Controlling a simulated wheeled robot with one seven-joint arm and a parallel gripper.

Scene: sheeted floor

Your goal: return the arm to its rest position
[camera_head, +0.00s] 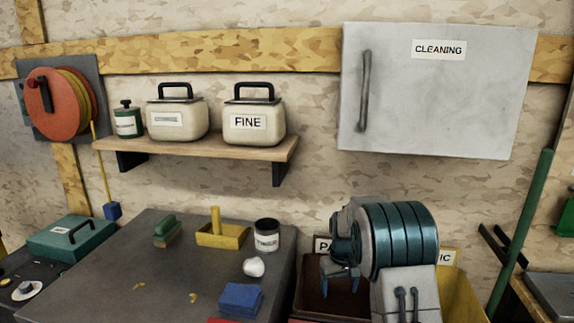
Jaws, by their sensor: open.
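My arm (400,240), grey with teal bands, is folded up at the lower right of the head view. My gripper (340,280) hangs from its left side with the fingers pointing down. The fingers are apart and I see nothing between them. It shows in front of the opening of a dark red-brown bin (308,306); I cannot tell its height over the bin. Part of the gripper's wrist is hidden by the arm.
A grey bench (110,290) at left holds a green brush (166,230), yellow tray (222,237), labelled tin (266,236), white lump (254,267) and blue cloth (241,299). A yellow bin (455,290) stands right of my arm. A shelf (200,148) and cabinet (435,95) hang above.

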